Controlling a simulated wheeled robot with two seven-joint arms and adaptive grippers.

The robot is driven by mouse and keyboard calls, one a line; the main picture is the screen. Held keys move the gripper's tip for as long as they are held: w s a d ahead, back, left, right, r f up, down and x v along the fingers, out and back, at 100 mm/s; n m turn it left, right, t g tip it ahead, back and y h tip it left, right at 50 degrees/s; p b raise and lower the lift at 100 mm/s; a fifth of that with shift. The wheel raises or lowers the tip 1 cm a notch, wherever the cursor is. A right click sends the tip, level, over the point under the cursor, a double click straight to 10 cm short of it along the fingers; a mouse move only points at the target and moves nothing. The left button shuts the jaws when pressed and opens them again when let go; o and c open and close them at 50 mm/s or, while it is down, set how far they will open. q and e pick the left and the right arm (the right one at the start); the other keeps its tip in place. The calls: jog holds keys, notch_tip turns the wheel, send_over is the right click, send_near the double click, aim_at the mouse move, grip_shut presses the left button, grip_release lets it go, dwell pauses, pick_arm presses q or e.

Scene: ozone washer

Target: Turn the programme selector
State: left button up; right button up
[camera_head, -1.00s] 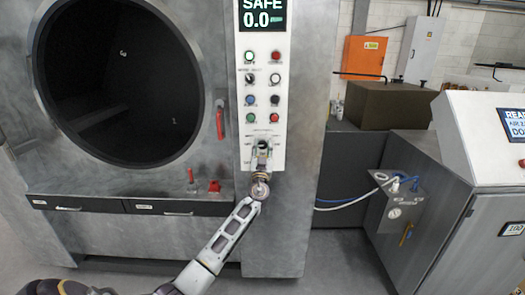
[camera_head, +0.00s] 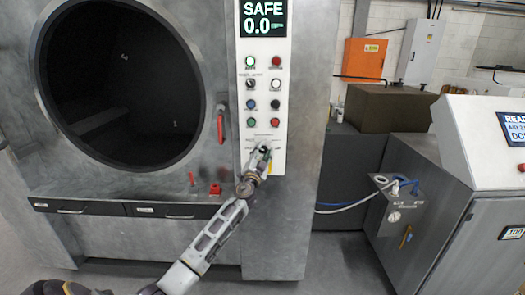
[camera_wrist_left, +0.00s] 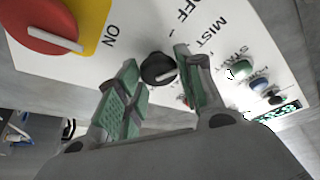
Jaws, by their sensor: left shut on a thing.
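The programme selector (camera_wrist_left: 157,70) is a black round knob with a pale pointer line, on the white control panel (camera_head: 284,85). In the left wrist view it sits between the two green-padded fingers of my left gripper (camera_wrist_left: 155,58), which is shut on it. The words OFF and MIST are printed beside it. In the head view my left gripper (camera_head: 262,150) is at the panel's lower end and covers the selector. My right gripper is in neither view.
In the wrist view, a red switch on a yellow plate (camera_wrist_left: 92,22) is close by, near ON. Push buttons (camera_head: 275,103) are above the gripper. The chamber's round opening (camera_head: 120,80) is to the left, with a red handle (camera_head: 220,125) between.

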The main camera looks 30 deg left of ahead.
pick_arm(q)
jog(key=shift+r+m+h+p, duration=0.1)
jog(key=shift+m+h+p, duration=0.3)
jog(key=shift+m+p, duration=0.25)
jog(key=m+p, duration=0.2)
jog(key=shift+m+g+h+p, duration=0.3)
jog(key=shift+m+h, duration=0.05)
jog(key=shift+h, duration=0.05)
jog(key=shift+m+p, duration=0.5)
jog(key=shift+p, duration=0.1)
jog(key=shift+m+h+p, duration=0.6)
jog(key=shift+m+p, duration=0.2)
jog(key=shift+m, duration=0.1)
jog(key=shift+m+g+p, duration=0.5)
jog(key=shift+m+p, duration=0.05)
jog(key=shift+m, duration=0.35)
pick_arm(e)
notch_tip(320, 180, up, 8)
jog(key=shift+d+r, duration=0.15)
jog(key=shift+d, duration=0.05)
pick_arm(q)
jog(key=shift+m, duration=0.3)
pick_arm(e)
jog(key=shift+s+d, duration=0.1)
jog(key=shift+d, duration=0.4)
pick_arm(q)
jog(key=o, duration=1)
jog(key=shift+c, duration=0.2)
